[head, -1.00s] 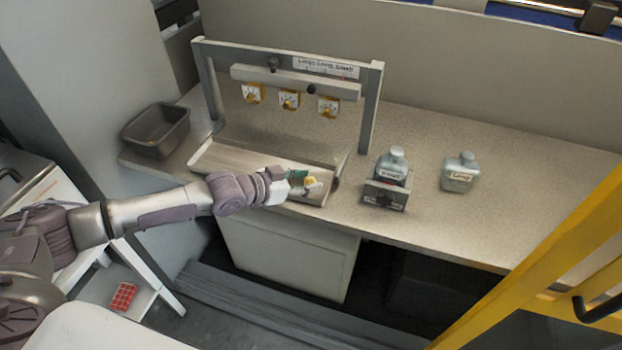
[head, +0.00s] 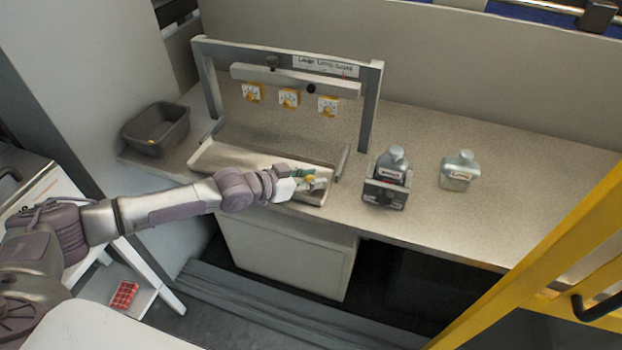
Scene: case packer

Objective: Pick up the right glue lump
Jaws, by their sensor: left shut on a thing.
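My left gripper (head: 313,183) is low over the right end of the pale shallow tray (head: 228,156). It is shut on the right glue lump (head: 309,178), a small yellowish piece mostly hidden by the fingers. Green parts of the fingers show around it. I cannot tell whether the lump still touches the tray. My right gripper is not in view.
A grey frame with a crossbar (head: 296,82) and yellow-and-white tags stands behind the tray. A dark bin (head: 157,129) with a small yellow spot inside is at left. One bottle (head: 392,162) sits in a dark holder (head: 384,194); another bottle (head: 459,171) stands to its right.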

